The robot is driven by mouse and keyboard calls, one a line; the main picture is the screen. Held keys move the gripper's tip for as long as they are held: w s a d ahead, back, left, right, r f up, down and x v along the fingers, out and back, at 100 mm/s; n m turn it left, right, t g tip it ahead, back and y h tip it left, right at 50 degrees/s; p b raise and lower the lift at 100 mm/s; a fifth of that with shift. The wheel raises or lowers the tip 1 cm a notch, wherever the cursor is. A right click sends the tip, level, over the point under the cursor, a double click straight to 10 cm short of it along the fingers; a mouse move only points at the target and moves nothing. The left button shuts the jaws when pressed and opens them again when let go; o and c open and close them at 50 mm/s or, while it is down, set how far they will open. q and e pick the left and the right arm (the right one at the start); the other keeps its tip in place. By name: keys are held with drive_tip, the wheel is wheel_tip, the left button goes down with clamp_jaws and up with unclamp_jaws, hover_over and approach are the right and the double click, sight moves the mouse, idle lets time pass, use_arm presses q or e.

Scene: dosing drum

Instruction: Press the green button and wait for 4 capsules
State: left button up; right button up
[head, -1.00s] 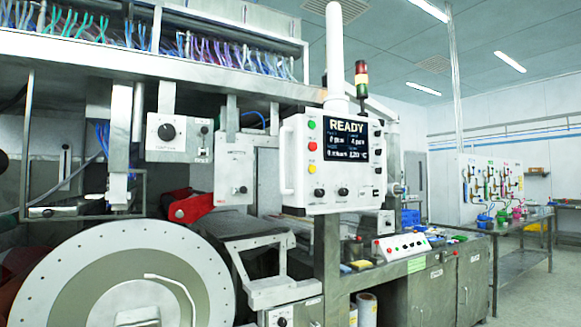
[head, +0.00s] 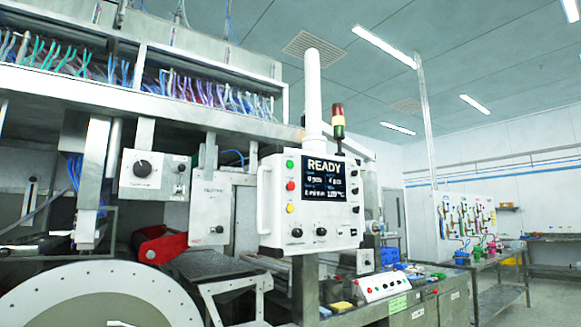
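A white control panel (head: 280,220) hangs on a post in the middle of the head view. Its dark screen (head: 329,180) reads READY in large letters, with smaller lines beneath that are hard to read. On the panel's left column sit a green button (head: 290,164), a red button (head: 291,186) and a yellow button (head: 291,208), from top to bottom. Dark knobs (head: 297,232) are below the screen. No capsules can be made out. Neither of my grippers is in view.
A large round drum (head: 100,290) fills the lower left. A red part (head: 162,248) and a grey frame (head: 235,285) stand between drum and panel. A signal tower (head: 338,125) rises behind the panel. A bench with a button box (head: 382,286) and metal tables (head: 500,295) extend right, with free floor beyond.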

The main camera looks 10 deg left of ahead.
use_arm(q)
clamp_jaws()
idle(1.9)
